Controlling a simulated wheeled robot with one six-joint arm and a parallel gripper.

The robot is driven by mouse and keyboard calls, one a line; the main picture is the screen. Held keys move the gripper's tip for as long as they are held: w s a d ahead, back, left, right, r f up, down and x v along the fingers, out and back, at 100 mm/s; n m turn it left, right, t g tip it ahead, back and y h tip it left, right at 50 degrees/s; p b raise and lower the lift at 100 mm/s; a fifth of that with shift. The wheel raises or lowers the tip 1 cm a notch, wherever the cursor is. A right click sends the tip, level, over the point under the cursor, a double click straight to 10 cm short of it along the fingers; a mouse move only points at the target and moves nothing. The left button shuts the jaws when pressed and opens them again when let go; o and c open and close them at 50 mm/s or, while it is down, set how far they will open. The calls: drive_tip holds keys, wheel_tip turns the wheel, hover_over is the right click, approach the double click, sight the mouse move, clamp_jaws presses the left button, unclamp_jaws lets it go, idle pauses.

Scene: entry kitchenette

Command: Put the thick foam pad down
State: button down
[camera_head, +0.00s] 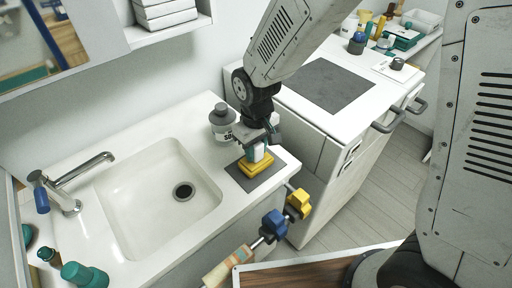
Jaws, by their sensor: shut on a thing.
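The thick foam pad (256,167) is a yellow block at the front right corner of the counter, right of the sink. It is over a dark grey square mat (274,177), low against it; I cannot tell whether it touches. My gripper (257,153) points down at the pad from above and is shut on it. A white and teal patch shows between the fingers, too small to make out. The gripper and wrist hide part of the pad's top.
A grey-capped soap bottle (222,122) stands close left of my gripper. The sink (150,200) and tap (75,185) lie further left. Coloured knob-like things (275,222) stick out beyond the counter's front edge. A white stove-like unit (325,88) stands to the right.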

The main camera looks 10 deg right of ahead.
drive_tip(key=c, duration=1.1)
unclamp_jaws()
drive_tip(key=shift+f, duration=0.15)
drive_tip(key=shift+o, duration=0.2)
wheel_tip(320, 180, up, 12)
drive_tip(key=shift+r, duration=0.1)
drive_tip(key=shift+s+d+r, duration=0.1)
drive_tip(key=shift+d+r, duration=0.05)
drive_tip(key=shift+r, duration=0.1)
drive_tip(key=s+d+r+m, duration=0.2)
drive_tip(key=s+d+r, duration=0.2)
drive_tip(key=d, duration=0.3)
drive_tip(key=s+d+r+m, duration=0.2)
drive_tip(key=s+d+r, duration=0.2)
drive_tip(key=d, duration=0.2)
drive_tip(key=s+d+m, duration=0.1)
drive_tip(key=s+d, duration=0.2)
drive_tip(key=s, duration=0.2)
drive_tip(key=s+d+r+m+t, duration=0.1)
drive_tip(key=s+d, duration=0.3)
drive_tip(key=s, duration=0.2)
drive_tip(key=shift+s+d+r+m, duration=0.25)
drive_tip(key=shift+r+m, duration=0.05)
drive_tip(key=shift+m, duration=0.1)
